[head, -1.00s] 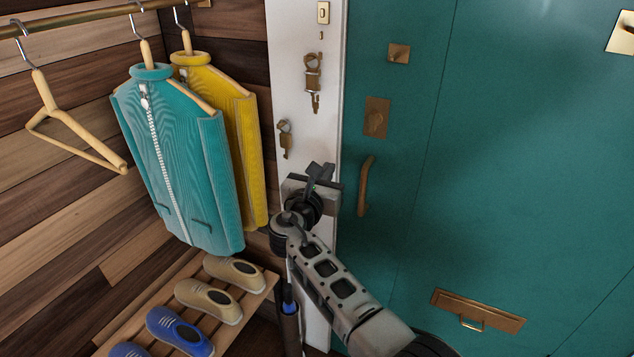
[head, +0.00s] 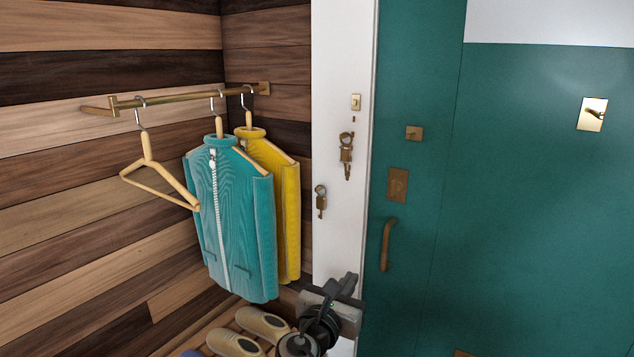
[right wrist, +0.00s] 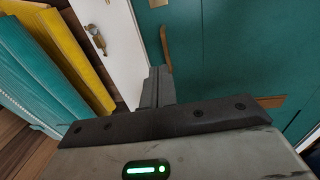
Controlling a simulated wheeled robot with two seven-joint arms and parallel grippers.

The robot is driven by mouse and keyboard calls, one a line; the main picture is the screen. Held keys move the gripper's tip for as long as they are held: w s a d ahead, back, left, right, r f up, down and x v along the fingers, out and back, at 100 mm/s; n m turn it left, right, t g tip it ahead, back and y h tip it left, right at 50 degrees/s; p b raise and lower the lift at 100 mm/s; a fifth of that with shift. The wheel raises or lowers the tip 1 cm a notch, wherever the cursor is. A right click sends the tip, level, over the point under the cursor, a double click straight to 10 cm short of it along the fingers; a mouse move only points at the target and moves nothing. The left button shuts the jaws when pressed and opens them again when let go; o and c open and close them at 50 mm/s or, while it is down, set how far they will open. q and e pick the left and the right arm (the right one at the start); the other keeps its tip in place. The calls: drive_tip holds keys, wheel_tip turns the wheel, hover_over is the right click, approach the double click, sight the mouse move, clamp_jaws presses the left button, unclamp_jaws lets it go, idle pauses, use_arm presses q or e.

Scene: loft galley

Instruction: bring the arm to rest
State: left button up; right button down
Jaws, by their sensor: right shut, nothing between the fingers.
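My right gripper (head: 342,287) is low in the middle of the head view, in front of the white door post and near the teal door's left edge. Its fingers are together with nothing between them. In the right wrist view the shut fingers (right wrist: 158,86) point toward the post and door, and nothing is held. My left gripper is in neither view.
A teal jacket (head: 232,220) and a yellow jacket (head: 287,215) hang on a brass rail (head: 180,98) left of my gripper, beside an empty hanger (head: 150,180). Keys (head: 346,155) hang on the post. The teal door (head: 520,220) has a handle (head: 386,245). Shoes (head: 262,322) sit below.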

drive_tip(key=w+d+f+n+h, duration=0.1)
drive_tip(key=w+d+f+h, duration=0.1)
drive_tip(key=d, duration=0.8)
drive_tip(key=s+d+r+n+t+h, duration=0.1)
drive_tip(key=s+d+r+n+h, duration=0.15)
drive_tip(key=d, duration=1.35)
drive_tip(key=s+d+r+n+h, duration=0.1)
drive_tip(key=s+d+r+h, duration=0.15)
drive_tip(key=d, duration=1.45)
drive_tip(key=s+a+f+m+g+y, duration=0.2)
drive_tip(key=s+a+f+m+y, duration=0.25)
drive_tip(key=f, duration=0.35)
drive_tip(key=s+a+f+m+g+y, duration=0.25)
drive_tip(key=s+f+m, duration=0.35)
drive_tip(key=f, duration=0.3)
drive_tip(key=s+a+f+m+g+y, duration=0.1)
drive_tip(key=s+a+f+m+y, duration=0.35)
drive_tip(key=f, duration=0.35)
drive_tip(key=s+a+f+m+g+y, duration=0.2)
drive_tip(key=s+a+m+y, duration=0.4)
drive_tip(key=s+a+m, duration=0.6)
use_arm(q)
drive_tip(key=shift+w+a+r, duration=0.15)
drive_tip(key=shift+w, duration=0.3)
use_arm(e)
drive_tip(key=s+a+r+m, duration=0.1)
drive_tip(key=a+m, duration=0.4)
drive_tip(key=a, duration=0.5)
drive_tip(key=shift+t, duration=0.35)
